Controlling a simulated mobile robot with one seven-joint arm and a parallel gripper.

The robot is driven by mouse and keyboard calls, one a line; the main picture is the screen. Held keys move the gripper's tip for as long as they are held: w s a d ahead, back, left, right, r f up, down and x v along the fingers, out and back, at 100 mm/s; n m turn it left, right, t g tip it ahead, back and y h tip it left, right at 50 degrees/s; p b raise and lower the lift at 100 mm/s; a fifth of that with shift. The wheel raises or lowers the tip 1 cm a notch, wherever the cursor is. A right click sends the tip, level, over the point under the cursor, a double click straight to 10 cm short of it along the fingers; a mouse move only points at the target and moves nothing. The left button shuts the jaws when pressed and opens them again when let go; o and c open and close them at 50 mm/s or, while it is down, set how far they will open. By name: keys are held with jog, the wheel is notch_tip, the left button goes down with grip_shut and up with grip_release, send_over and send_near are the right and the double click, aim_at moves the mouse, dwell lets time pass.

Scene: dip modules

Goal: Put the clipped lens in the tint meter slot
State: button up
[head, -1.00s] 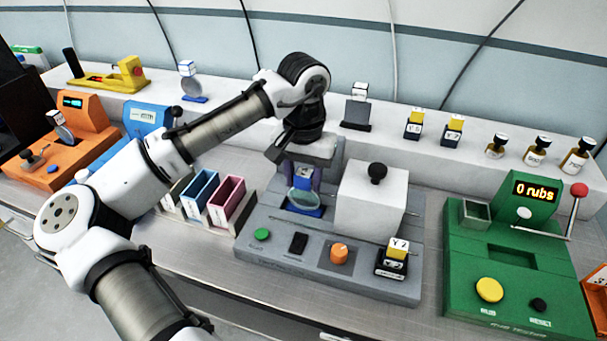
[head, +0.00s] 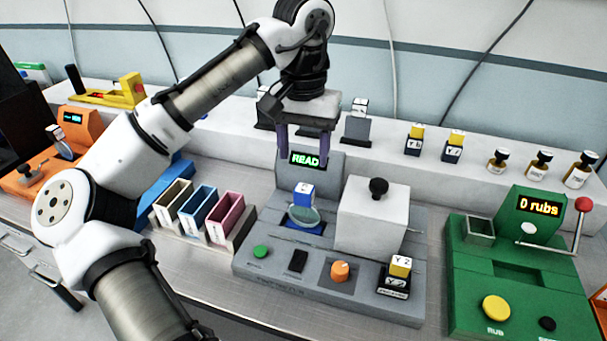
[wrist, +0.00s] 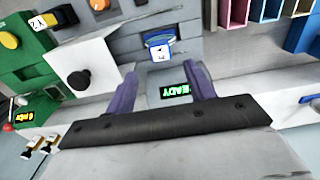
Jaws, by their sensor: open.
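The clipped lens (head: 303,216) is a round, pale greenish disc with a blue and white cube clip (head: 304,194) on top. It stands upright at the blue slot area of the grey meter (head: 255,230), left of the meter's white block. How deep it sits cannot be told. The clip also shows in the wrist view (wrist: 159,50). My gripper (head: 304,163) is open and empty above the clip, its purple fingers apart and clear of the lens. In the wrist view my gripper (wrist: 161,74) frames the meter's green display, partly hidden by a finger.
The white block with a black knob (head: 370,215) stands close right of the lens. Coloured bins (head: 198,208) are to the left. A green rub tester (head: 520,270) is at the right. A white shelf (head: 450,175) with small bottles and cubes runs behind.

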notch_tip(320, 180, up, 2)
dwell(1.5)
